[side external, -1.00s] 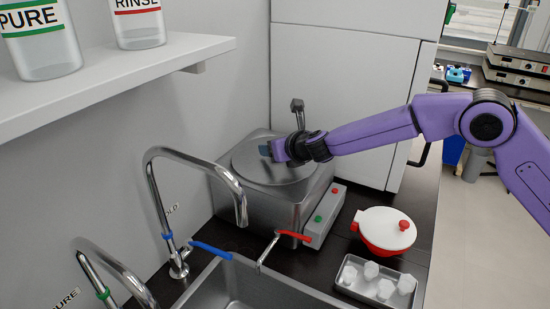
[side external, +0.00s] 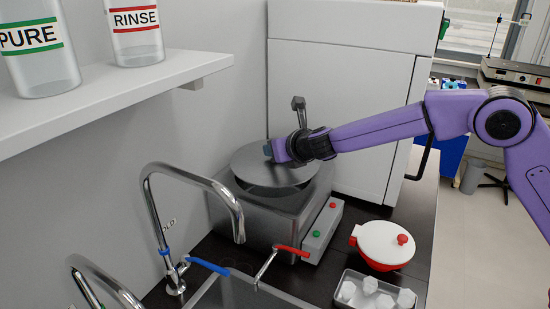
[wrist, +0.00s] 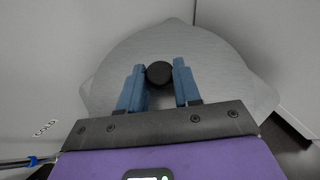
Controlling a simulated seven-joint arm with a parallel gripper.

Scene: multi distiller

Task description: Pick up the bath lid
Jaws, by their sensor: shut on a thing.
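The bath lid (side external: 262,172) is a round grey metal disc, raised a little above the steel bath (side external: 257,220). A dark gap shows under its front edge. In the wrist view the lid (wrist: 215,65) fills the middle, with a round black knob (wrist: 159,73) on it. My gripper (side external: 268,150) is at the top of the lid, with its blue fingers on either side of the knob in the wrist view. It is shut on the knob and holds the lid up, nearly level. The knob is hidden in the side view.
A tap (side external: 236,215) with blue and red handles stands in front of the bath at the sink (side external: 225,290). A white-lidded red bowl (side external: 378,245) and a tray (side external: 350,302) of white pieces are at the right. A white cabinet (side external: 340,95) is behind. A shelf (side external: 120,92) hangs at the left.

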